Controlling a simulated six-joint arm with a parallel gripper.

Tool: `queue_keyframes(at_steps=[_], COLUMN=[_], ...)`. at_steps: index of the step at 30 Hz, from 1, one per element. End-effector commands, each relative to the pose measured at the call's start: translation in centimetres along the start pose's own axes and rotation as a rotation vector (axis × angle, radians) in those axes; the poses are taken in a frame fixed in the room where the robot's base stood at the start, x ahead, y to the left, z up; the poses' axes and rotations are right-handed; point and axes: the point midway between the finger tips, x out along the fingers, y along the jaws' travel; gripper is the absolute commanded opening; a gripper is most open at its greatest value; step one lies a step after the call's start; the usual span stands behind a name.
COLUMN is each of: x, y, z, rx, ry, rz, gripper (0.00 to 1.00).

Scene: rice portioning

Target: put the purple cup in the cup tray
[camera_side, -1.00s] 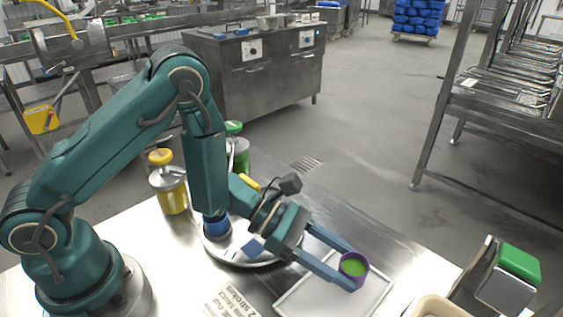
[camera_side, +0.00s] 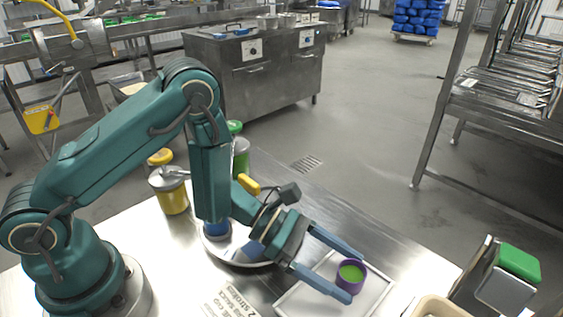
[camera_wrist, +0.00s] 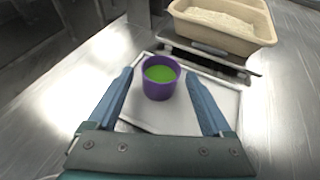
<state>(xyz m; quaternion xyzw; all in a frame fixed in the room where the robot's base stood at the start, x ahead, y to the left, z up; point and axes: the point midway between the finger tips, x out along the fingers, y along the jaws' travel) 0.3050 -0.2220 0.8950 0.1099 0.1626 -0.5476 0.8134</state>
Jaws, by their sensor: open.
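The purple cup (camera_side: 350,276), with green inside, stands upright on the pale cup tray (camera_side: 373,292) at the front right of the table. In the wrist view the cup (camera_wrist: 160,86) stands on the tray (camera_wrist: 151,124), towards its far left part. My gripper (camera_side: 355,277) is open, with one blue finger on each side of the cup. In the wrist view the fingers of my gripper (camera_wrist: 164,88) are spread wide, with clear gaps to the cup, which sits at about the level of the fingertips or just beyond.
A tan tub of rice (camera_wrist: 222,24) stands beyond the tray. A round metal tray (camera_side: 240,262) holding blue cups lies under my forearm. A yellow-lidded jar (camera_side: 170,190) and a green-lidded jar (camera_side: 239,155) stand at the back. A green-topped holder (camera_side: 518,262) stands at the right.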

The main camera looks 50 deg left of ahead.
Motion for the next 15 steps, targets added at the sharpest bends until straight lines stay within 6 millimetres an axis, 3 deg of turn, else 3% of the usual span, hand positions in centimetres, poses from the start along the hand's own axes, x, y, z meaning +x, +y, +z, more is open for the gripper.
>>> queue_keyframes(at_steps=[8, 15], x=[-3.1, -4.4], y=[0.2, 0.1], z=[0.2, 3.4], rx=[-0.003, 0.006], ry=[0.001, -0.004], rz=[0.007, 0.002], gripper=[0.84, 0.84])
